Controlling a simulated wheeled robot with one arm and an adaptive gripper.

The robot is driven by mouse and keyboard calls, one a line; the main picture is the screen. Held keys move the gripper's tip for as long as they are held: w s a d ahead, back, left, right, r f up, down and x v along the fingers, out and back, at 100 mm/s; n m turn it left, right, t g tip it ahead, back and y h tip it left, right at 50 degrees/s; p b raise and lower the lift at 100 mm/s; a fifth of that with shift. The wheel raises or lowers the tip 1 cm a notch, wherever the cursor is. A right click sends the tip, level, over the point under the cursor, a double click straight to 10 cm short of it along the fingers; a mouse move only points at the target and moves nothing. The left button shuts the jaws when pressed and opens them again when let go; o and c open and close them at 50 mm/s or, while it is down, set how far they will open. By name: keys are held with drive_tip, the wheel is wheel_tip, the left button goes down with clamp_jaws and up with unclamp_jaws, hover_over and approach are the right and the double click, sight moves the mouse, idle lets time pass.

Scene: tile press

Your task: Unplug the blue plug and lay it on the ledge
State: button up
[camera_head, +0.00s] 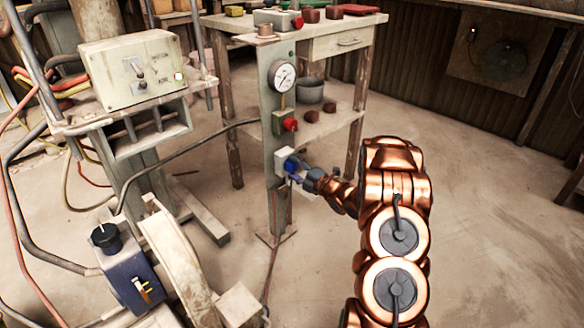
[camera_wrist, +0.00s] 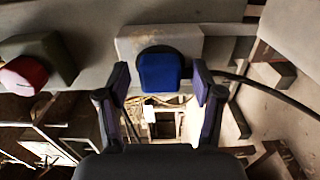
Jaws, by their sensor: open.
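The blue plug (camera_wrist: 162,73) sits in a pale socket box (camera_wrist: 135,40) on an upright post. In the head view the plug (camera_head: 291,164) is partly hidden by my gripper, and the socket box (camera_head: 281,157) shows behind it. My gripper (camera_wrist: 160,92) is open, with one finger on each side of the plug. In the wrist view small gaps seem to show between the fingers and the plug; contact cannot be told for sure. The ledge cannot be picked out clearly; a small pale plate (camera_head: 304,190) shows just below the plug, partly hidden by my gripper.
Above the socket, the post carries a red button on a green box (camera_head: 286,123) and a gauge (camera_head: 283,76). A dark cable (camera_head: 185,145) runs left from the post. A control box (camera_head: 135,68) stands left, a table (camera_head: 353,48) behind. Floor at right is clear.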

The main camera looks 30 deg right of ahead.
sight(295, 168)
idle(0.3)
clamp_jaws()
idle(0.5)
drive_tip(key=shift+s, duration=0.1)
drive_tip(key=shift+b+v, duration=1.05)
drive_tip(key=shift+v, duration=1.8)
drive_tip(key=shift+r, duration=0.1)
